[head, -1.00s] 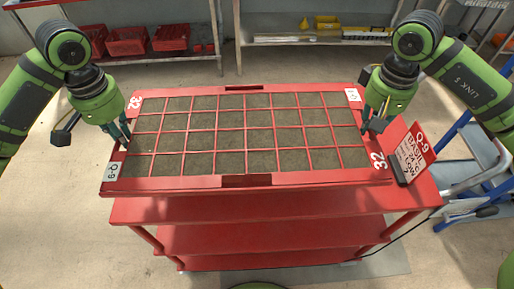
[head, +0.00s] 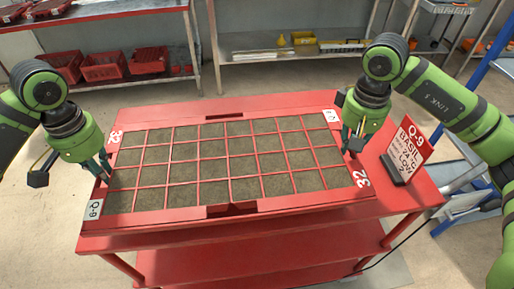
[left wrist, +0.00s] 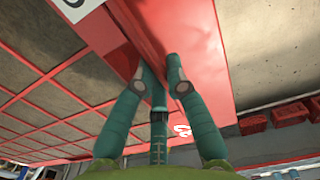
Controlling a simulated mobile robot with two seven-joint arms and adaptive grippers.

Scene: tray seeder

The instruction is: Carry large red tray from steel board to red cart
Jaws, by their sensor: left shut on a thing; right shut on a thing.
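The large red tray (head: 150,221) is a wide grid of soil-filled cells with "32" marks and a Q-9 label. It lies flat over the top of the red cart (head: 408,196), looking level and very low; I cannot tell whether it rests fully on it. My left gripper (head: 105,172) is shut on the tray's left rim, and the left wrist view shows its fingers (left wrist: 160,84) on that rim. My right gripper (head: 352,146) is shut on the tray's right rim. The undersides of the rims are hidden.
A red and white Q-9 basil sign (head: 410,148) stands on the cart's right end, close to the tray. Behind are a steel shelf (head: 260,46) and red bins (head: 105,66). A blue-framed step (head: 455,185) stands at the right. Floor shows between cart and shelves.

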